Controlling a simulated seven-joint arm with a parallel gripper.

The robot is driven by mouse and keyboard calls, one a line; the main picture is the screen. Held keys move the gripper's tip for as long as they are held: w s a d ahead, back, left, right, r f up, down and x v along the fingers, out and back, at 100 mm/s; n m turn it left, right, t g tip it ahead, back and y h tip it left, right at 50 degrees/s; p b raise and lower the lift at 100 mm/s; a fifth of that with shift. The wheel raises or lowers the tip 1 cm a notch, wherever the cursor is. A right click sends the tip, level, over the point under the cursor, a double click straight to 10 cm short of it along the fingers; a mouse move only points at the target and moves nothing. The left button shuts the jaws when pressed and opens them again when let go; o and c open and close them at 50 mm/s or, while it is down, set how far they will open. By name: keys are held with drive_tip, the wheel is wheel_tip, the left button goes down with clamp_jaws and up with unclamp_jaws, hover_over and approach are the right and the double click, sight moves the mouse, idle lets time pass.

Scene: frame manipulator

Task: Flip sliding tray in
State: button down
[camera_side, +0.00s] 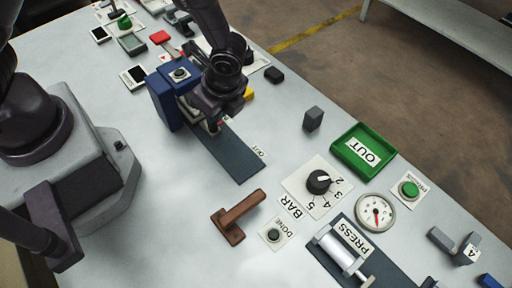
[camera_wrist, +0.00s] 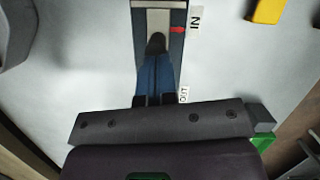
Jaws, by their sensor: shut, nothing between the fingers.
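The sliding tray (camera_wrist: 174,19) shows as a pale plate on a dark track (camera_side: 234,158) (camera_wrist: 177,66) in the wrist view. A red pointer (camera_wrist: 178,30) at its right edge is beside the IN label (camera_wrist: 196,19). The OUT label (camera_wrist: 184,94) is at the near end of the track. My gripper (camera_side: 214,127) (camera_wrist: 156,43) is shut and empty, its fingertips low over the track at the tray's near edge. I cannot tell whether they touch it. In the side view my wrist hides most of the tray.
A blue housing (camera_side: 168,101) stands left of my gripper at the track's far end. The bare table around the track's near end is clear.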

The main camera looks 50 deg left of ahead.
drive_tip(key=shift+s+f, duration=0.15)
drive_tip(key=d, duration=0.1)
drive_tip(key=d+r, duration=0.1)
drive_tip(key=d, duration=0.1)
drive_tip(key=w+d, duration=0.1)
drive_tip(key=shift+d+r, duration=0.15)
drive_tip(key=shift+r, duration=0.05)
drive_tip(key=v, duration=0.9)
drive_tip(key=shift+r, duration=0.3)
